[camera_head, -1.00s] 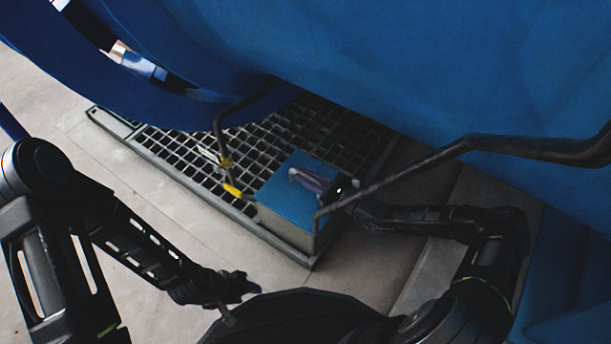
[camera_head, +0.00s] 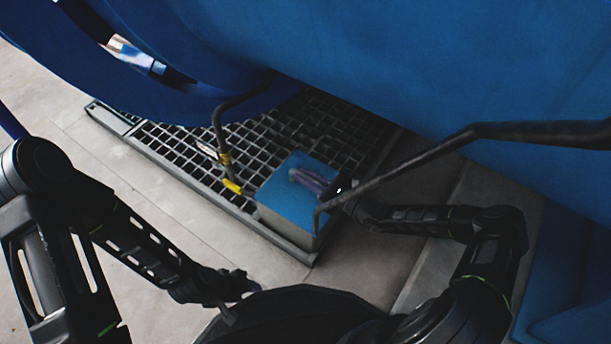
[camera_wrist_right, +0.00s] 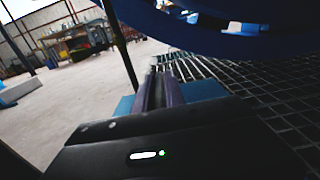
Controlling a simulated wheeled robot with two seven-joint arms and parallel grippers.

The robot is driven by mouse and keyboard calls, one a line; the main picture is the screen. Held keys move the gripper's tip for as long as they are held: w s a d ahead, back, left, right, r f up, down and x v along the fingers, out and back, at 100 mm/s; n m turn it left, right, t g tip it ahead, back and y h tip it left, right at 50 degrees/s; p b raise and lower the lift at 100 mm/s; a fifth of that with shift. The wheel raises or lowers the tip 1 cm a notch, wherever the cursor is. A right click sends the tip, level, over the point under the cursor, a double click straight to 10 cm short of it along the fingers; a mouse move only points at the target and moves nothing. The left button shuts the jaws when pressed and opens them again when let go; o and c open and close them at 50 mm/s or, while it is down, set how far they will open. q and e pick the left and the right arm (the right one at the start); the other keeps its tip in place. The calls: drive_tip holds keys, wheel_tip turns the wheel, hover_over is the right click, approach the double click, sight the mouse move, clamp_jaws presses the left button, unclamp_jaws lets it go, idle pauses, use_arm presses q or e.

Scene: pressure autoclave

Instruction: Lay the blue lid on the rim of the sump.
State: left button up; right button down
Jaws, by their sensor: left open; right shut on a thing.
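The blue lid (camera_head: 285,208) lies flat over the top of the pale box-shaped sump (camera_head: 280,233) at the near edge of the grating. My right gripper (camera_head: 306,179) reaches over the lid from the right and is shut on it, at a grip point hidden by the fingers. In the right wrist view, blue parts of the lid (camera_wrist_right: 205,90) show on both sides of the fingers. Whether the lid touches the rim all round cannot be told. My left gripper (camera_head: 245,284) is open and empty, low over the floor, away from the lid.
A dark bent pipe (camera_head: 400,172) passes just right of the sump, close to my right gripper. Another pipe with a yellow part (camera_head: 232,187) comes down left of the lid. The grating (camera_head: 185,145) lies behind. The large blue vessel (camera_head: 400,60) overhangs above.

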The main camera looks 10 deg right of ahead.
drive_tip(key=c, duration=1.3)
unclamp_jaws()
drive_tip(key=shift+f, duration=0.2)
drive_tip(key=shift+s+d+r, duration=0.1)
drive_tip(key=shift+s+d, duration=0.05)
drive_tip(key=p+v, duration=0.2)
drive_tip(key=v, duration=0.4)
drive_tip(key=shift+s+d+r, duration=0.1)
drive_tip(key=shift+d+r, duration=0.05)
drive_tip(key=shift+r, duration=0.05)
drive_tip(key=shift+s+d+f+p, duration=0.1)
drive_tip(key=shift+s+d+p, duration=0.2)
drive_tip(key=shift+s+d, duration=0.1)
